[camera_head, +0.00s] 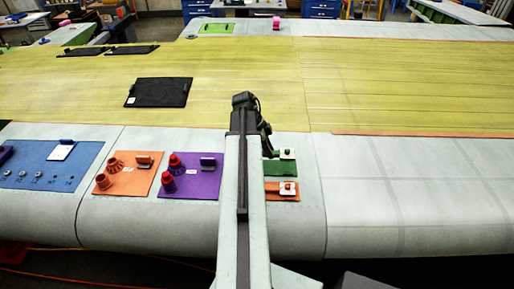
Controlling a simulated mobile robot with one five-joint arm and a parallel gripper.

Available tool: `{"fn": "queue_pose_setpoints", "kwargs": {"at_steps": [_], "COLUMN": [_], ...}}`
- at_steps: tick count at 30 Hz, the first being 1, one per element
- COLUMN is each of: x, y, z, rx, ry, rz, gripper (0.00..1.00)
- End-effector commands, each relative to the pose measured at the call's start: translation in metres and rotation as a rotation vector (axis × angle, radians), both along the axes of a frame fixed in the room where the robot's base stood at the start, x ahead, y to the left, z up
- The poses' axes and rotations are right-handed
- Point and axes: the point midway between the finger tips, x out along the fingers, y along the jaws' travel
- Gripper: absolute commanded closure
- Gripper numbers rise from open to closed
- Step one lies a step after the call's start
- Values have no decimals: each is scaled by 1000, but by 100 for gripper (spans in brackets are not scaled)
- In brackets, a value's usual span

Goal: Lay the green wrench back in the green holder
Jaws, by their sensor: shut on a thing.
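The green holder (281,168) is a green plate on the grey front panel, just right of my arm, with a pale block on its upper right. My arm covers its left side. My gripper (265,146) is at the far end of my arm, by the holder's upper left edge. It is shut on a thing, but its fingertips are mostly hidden. I cannot make out the green wrench's outline; it is hidden or too small to tell.
An orange plate (282,196) with a pale block lies just in front of the holder. The grey surface to the right is clear. A black case (158,92) lies on the yellow panel.

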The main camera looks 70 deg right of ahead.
Motion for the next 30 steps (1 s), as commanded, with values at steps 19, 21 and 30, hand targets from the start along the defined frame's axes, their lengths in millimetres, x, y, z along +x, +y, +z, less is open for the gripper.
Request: {"fn": "queue_pose_setpoints", "kwargs": {"at_steps": [19,21,30], "x": [3,3,4], "y": [1,1,1], "z": [-34,-43,-57], "rx": [0,0,0], "ry": [1,1,1], "rz": [6,6,6], "gripper": [100,100,100]}}
